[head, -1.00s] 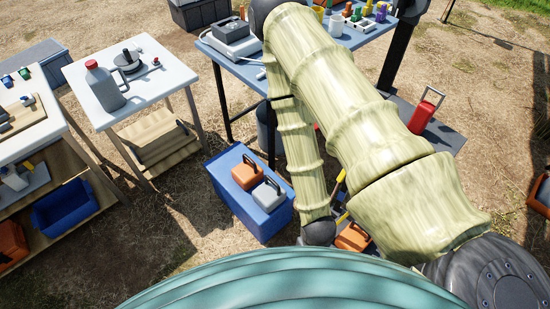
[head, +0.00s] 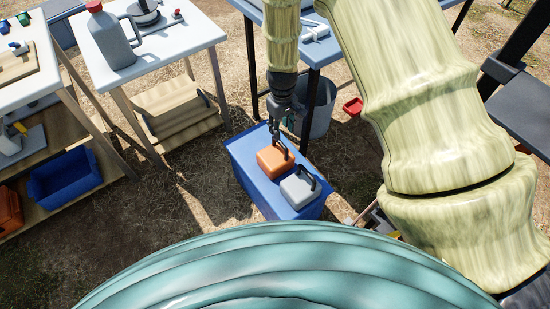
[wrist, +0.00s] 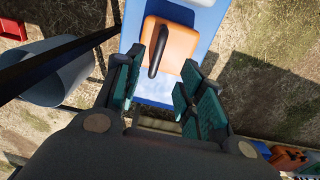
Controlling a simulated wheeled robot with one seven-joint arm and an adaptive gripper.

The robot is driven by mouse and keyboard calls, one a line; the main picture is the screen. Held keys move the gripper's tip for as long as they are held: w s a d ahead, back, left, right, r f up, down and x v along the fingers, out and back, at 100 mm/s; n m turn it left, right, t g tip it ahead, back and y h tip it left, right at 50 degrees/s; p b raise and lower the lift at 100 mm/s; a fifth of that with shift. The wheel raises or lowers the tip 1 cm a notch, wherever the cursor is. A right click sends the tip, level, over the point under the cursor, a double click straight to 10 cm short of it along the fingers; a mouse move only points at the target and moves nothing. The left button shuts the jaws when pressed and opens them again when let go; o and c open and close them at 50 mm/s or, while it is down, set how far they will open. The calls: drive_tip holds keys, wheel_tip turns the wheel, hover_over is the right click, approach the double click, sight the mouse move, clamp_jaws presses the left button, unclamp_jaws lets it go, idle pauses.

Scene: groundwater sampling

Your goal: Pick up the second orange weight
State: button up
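An orange weight (head: 272,162) with a dark loop handle rests on the blue box (head: 240,168), beside a grey weight (head: 296,190) with a similar handle. My gripper (head: 288,125) points down just behind and above the orange weight in the head view. In the wrist view my gripper (wrist: 165,92) is open and empty, its teal-padded fingers apart. The orange weight (wrist: 182,42) lies beyond the fingertips, its handle running roughly in line with the gap between them. I cannot see contact with the handle.
A grey bucket (head: 319,108) stands behind the blue box, under the blue table. A white table (head: 187,34) with a grey jug (head: 110,38) is at the left. A shelf holds a blue bin (head: 63,180). Small orange items (wrist: 288,158) show at the wrist view's lower right.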

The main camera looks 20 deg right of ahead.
sight(280, 142)
drive_tip(key=shift+w+a, duration=0.2)
drive_tip(key=shift+w, duration=0.2)
drive_tip(key=shift+w+f, duration=0.1)
drive_tip(key=f, duration=0.3)
drive_tip(key=f+b, duration=0.1)
drive_tip(key=f, duration=0.1)
drive_tip(key=shift+d, duration=0.25)
drive_tip(key=shift+f+b, duration=0.5)
drive_tip(key=shift+f, duration=2.1)
clamp_jaws()
drive_tip(key=shift+r, duration=0.1)
